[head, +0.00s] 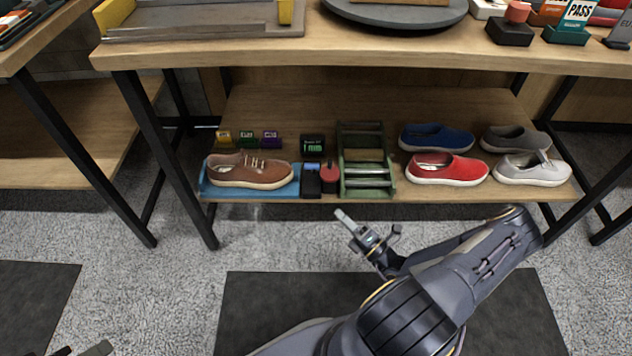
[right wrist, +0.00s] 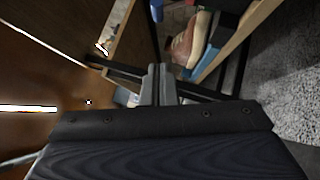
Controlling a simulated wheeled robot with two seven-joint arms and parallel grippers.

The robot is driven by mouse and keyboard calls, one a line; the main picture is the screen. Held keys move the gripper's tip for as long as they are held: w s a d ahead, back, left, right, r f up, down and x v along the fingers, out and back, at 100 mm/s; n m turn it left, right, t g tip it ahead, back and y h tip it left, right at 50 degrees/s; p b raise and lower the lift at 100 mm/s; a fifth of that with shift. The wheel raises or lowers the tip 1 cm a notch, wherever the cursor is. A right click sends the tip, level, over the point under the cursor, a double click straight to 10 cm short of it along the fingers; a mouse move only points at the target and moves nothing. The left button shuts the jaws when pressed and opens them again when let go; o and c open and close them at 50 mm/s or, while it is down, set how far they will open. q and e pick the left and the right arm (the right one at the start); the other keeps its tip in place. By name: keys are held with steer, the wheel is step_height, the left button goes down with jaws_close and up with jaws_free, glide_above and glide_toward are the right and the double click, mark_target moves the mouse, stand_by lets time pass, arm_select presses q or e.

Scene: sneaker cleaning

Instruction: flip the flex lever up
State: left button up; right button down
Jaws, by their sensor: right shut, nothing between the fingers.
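I cannot make out a flex lever for certain. A green frame with metal bars (head: 367,182) stands on the lower shelf, between a red-topped black item and the shoes on the right. My right gripper (head: 342,215) is in front of and below the shelf edge, just left of the green frame in the picture, apart from it. It is shut and empty; its fingers (right wrist: 158,84) are together in the right wrist view. What looks like the tips of my left gripper (head: 85,350) shows at the bottom left edge, mostly cut off.
A brown shoe (head: 250,170) sits on a blue tray (head: 208,190) at the shelf's left. Blue, red, grey and white shoes (head: 447,168) stand on the right. The tabletop (head: 330,50) overhangs the shelf (head: 290,105); black legs (head: 165,160) flank it. Carpet in front is open.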

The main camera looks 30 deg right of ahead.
steer(key=shift+w, duration=0.1)
steer(key=b, duration=0.3)
glide_toward(312, 168)
steer(key=w+a, duration=0.3)
steer(key=a, duration=0.2)
steer(key=w+d, duration=0.1)
steer(key=w+d+b, duration=0.1)
steer(key=w, duration=0.1)
steer(key=shift+w+d+r, duration=0.1)
steer(key=shift+d+r, duration=0.1)
steer(key=shift+r, duration=0.1)
